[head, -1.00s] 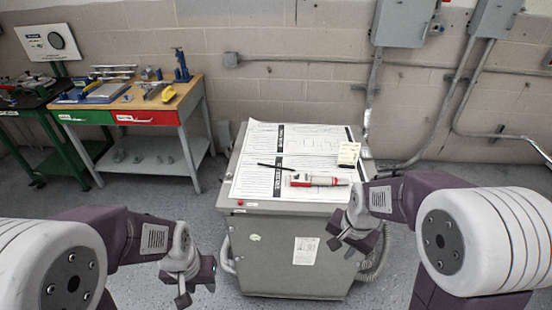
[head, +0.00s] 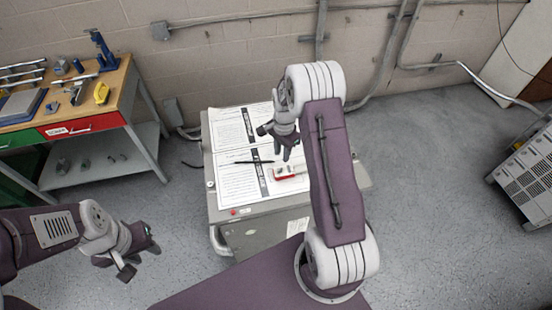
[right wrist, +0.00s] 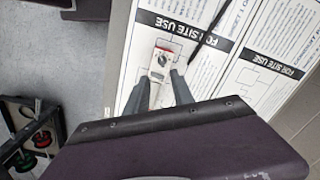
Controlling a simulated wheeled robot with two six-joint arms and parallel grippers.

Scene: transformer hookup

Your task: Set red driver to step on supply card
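A small red and white device with a dark dial (right wrist: 160,62) lies on printed sheets; its red end (head: 285,173) shows in the head view, the rest partly hidden by my right arm. The sheets (head: 238,187) have black "FOR SITE USE" bands and lie on the grey cabinet top (head: 290,207). I cannot tell which sheet is the supply card. My right gripper (head: 275,142) is open above the cabinet; in the right wrist view its fingers (right wrist: 160,88) point at the device, apart on either side of its near end. My left gripper (head: 138,261) is open and empty, left of the cabinet.
A thin black pen (head: 254,162) lies on the sheets beside the device. A workbench with tools (head: 80,95) stands at the left. A grey vented unit (head: 527,172) stands at the right. Floor between cabinet and unit is clear.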

